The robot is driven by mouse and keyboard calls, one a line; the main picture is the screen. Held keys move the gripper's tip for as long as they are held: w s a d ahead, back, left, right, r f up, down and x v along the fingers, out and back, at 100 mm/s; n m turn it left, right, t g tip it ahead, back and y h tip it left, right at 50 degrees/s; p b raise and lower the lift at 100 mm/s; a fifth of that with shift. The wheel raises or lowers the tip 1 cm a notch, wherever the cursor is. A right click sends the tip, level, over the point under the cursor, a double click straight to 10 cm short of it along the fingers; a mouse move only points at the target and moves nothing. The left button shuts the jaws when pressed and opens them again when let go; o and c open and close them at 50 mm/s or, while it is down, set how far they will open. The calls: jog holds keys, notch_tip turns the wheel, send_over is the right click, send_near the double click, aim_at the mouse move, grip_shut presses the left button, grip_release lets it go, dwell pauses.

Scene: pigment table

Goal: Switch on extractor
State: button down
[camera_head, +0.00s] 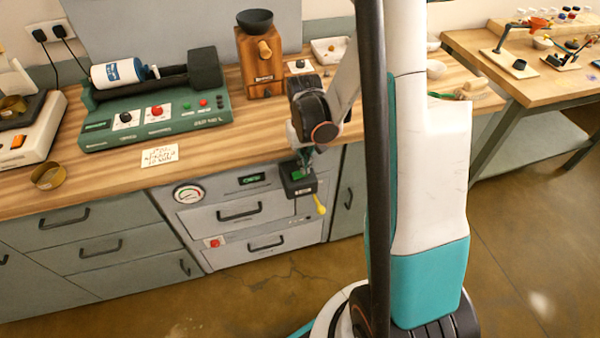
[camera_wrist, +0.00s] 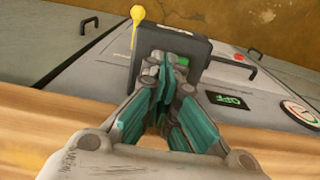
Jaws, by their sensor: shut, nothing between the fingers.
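The grey extractor unit (camera_head: 225,222) is set into the counter front, with a round gauge (camera_head: 188,194), drawer handles and a small display (camera_head: 251,179) with green letters. The display also shows in the wrist view (camera_wrist: 230,101) and seems to read OFF. A dark switch box (camera_head: 301,188) sticks out at its upper right, with a green button (camera_head: 299,174) on top and a yellow tag or lever (camera_head: 320,206) hanging from it. My gripper (camera_wrist: 166,68) is shut and empty, its fingertips at the box beside the green button. I cannot tell whether they touch it.
The wooden counter edge (camera_head: 230,163) lies just above and behind the box. A green roller machine (camera_head: 155,110), a brown grinder (camera_head: 259,65) and a note card (camera_head: 160,155) stand on the counter. A red button (camera_head: 214,243) is low on the unit.

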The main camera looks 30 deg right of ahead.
jog(key=shift+f+b, duration=0.85)
jog(key=shift+f, duration=0.15)
dwell(0.4)
jog(key=shift+r, duration=0.1)
jog(key=shift+r+p, duration=2.35)
jog(key=shift+r, duration=1.1)
